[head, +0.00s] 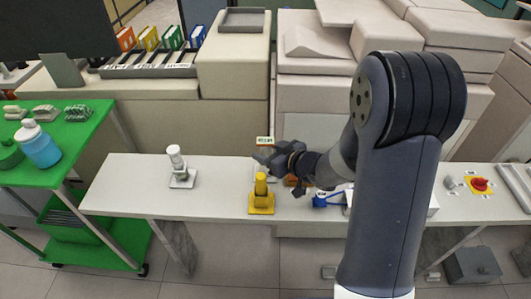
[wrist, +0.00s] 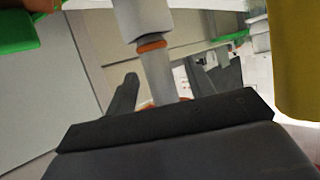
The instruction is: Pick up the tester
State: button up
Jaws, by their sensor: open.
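I cannot tell for certain which thing is the tester. A grey-white stem with an orange ring (wrist: 151,48) stands between my fingers in the wrist view; its lower end is hidden behind the gripper body. My gripper (head: 272,168) is open above the white bench, just behind and right of a yellow upright piece on a yellow base (head: 262,203). The two dark fingers of my gripper (wrist: 175,85) are spread apart in the wrist view, and no clear contact with the stem shows.
The white bench (head: 125,190) also carries a white upright piece (head: 176,160), a blue piece (head: 325,199) and a red knob on yellow (head: 480,184). A green cart (head: 75,150) with a blue bottle (head: 40,148) stands left. Copiers stand behind. Yellow (wrist: 298,60) fills the wrist view's right edge.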

jog(key=shift+w+a+f, duration=0.25)
jog(key=shift+w+a, duration=0.1)
jog(key=shift+a, duration=0.05)
jog(key=shift+c, duration=0.5)
jog(key=c, duration=1)
jog(key=shift+r, duration=0.1)
notch_tip(320, 180, up, 10)
jog(key=p, duration=0.3)
